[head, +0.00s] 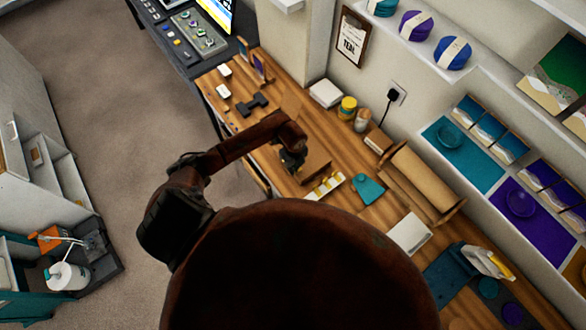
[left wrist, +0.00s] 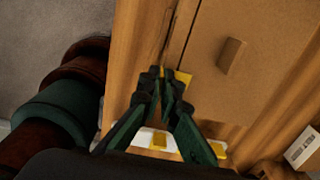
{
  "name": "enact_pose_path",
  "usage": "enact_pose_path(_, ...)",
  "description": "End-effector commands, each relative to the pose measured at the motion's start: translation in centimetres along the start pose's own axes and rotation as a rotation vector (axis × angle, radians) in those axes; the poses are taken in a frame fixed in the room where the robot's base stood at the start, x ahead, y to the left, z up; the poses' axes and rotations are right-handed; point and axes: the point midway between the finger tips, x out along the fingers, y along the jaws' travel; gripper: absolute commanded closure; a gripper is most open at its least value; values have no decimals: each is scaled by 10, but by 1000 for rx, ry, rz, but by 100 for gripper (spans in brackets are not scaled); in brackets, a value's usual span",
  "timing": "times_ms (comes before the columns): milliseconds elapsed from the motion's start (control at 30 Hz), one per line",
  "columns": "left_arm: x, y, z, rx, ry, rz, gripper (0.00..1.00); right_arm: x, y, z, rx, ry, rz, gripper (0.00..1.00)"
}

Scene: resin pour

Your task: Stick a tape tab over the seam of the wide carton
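The wide carton (head: 314,167) is a flat brown box on the wooden workbench, and it fills the upper right of the left wrist view (left wrist: 235,85). Its dark seam (left wrist: 188,38) runs along the lid near the left side. My left gripper (left wrist: 166,76) is over the carton's near left corner, its fingertips nearly together. A yellow tape tab (left wrist: 183,77) shows at the fingertips and appears pinched there; the fingers hide part of it. A white strip with yellow tabs (head: 326,186) lies just in front of the carton. My right gripper is not in view.
A teal piece (head: 369,188) and a brown paper roll (head: 420,184) lie right of the carton. A yellow-lidded jar (head: 347,107) and a white stack (head: 326,93) stand near the wall. A small raised block (left wrist: 231,56) sits on the carton lid.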

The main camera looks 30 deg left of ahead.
Motion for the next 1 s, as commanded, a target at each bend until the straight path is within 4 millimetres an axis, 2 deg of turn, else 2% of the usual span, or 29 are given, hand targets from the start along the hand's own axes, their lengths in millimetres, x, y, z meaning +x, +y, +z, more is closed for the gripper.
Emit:
enact_pose_path(167, 0, 0, 0, 0, 0, 0, 100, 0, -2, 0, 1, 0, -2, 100)
enact_pose_path(200, 0, 0, 0, 0, 0, 0, 95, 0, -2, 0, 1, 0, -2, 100)
enact_pose_path(500, 0, 0, 0, 0, 0, 0, 75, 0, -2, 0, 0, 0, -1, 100)
enact_pose_path(800, -1, 0, 0, 0, 0, 0, 75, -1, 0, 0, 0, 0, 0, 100)
enact_pose_path(1000, -16, 0, 0, 0, 0, -1, 75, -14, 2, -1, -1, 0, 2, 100)
